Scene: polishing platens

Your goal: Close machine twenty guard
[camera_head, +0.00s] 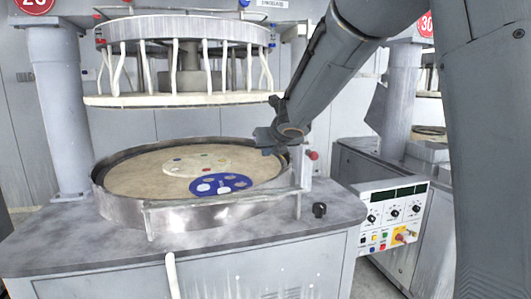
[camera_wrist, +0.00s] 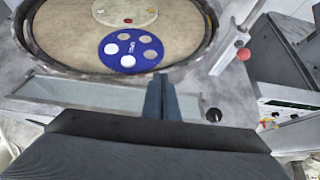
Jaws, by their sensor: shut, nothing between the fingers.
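Machine twenty carries a red round sign, cut off at the top left (camera_head: 35,4). Its round platen (camera_head: 130,180) sits inside a raised metal rim (camera_head: 98,190). A long, low panel with a raised edge, which looks like the guard (camera_head: 215,213), runs along the front of the rim; it also shows in the wrist view (camera_wrist: 75,92). I cannot tell whether it is open or closed. My gripper (camera_head: 272,142) is shut and empty, above the right side of the rim. In the wrist view its fingers (camera_wrist: 160,97) overlap the panel's right part; contact cannot be told.
A blue carrier disc (camera_head: 232,183) and a pale disc (camera_head: 190,166) lie on the platen. The upper plate (camera_head: 170,99) hangs above. A post with a red knob (camera_head: 313,155) and a black knob (camera_head: 319,210) stand at the right, near a control panel (camera_head: 380,225).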

